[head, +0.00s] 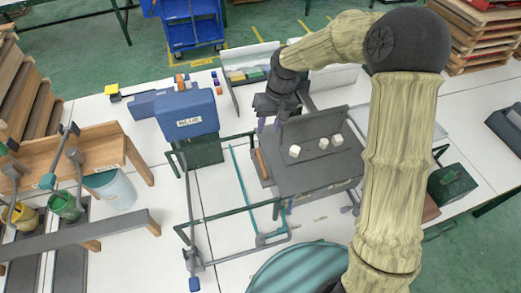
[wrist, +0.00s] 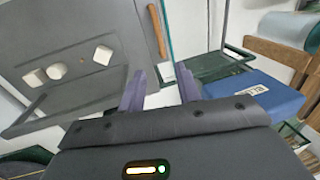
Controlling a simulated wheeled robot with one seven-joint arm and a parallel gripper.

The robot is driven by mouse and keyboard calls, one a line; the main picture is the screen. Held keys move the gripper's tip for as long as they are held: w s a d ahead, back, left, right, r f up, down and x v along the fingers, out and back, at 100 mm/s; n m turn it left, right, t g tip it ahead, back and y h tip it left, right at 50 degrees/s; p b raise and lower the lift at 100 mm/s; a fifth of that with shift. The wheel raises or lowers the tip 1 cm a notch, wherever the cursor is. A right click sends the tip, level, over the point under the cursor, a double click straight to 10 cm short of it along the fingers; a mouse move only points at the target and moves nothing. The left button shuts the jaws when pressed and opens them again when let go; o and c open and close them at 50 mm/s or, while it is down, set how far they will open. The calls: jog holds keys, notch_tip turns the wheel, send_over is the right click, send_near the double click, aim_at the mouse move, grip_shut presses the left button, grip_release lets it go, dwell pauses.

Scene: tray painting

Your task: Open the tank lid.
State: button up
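A blue tank part (head: 187,114) with a white label that seems to read "BLUE" stands left of centre in the head view, above a dark green box (head: 204,151). I cannot tell where its lid ends or whether it is open. The blue part also shows at the right of the wrist view (wrist: 256,93), partly hidden by my gripper's body.
The grey board (head: 300,178) holds several white blocks (head: 323,143). A wooden-handled tool (head: 261,163) lies at its left edge. A thin green frame (head: 235,212) stands in front of the blue part. Buckets (head: 64,206) and a wooden rack (head: 95,147) are at left.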

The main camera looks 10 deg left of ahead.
jog(key=p, duration=0.3)
send_over(261, 152)
jog(key=s, duration=0.4)
jog(key=f, duration=1.2)
jog(key=shift+s+d+f, duration=0.15)
jog(key=shift+s+d, duration=0.05)
jog(key=shift+d, duration=0.1)
grip_shut()
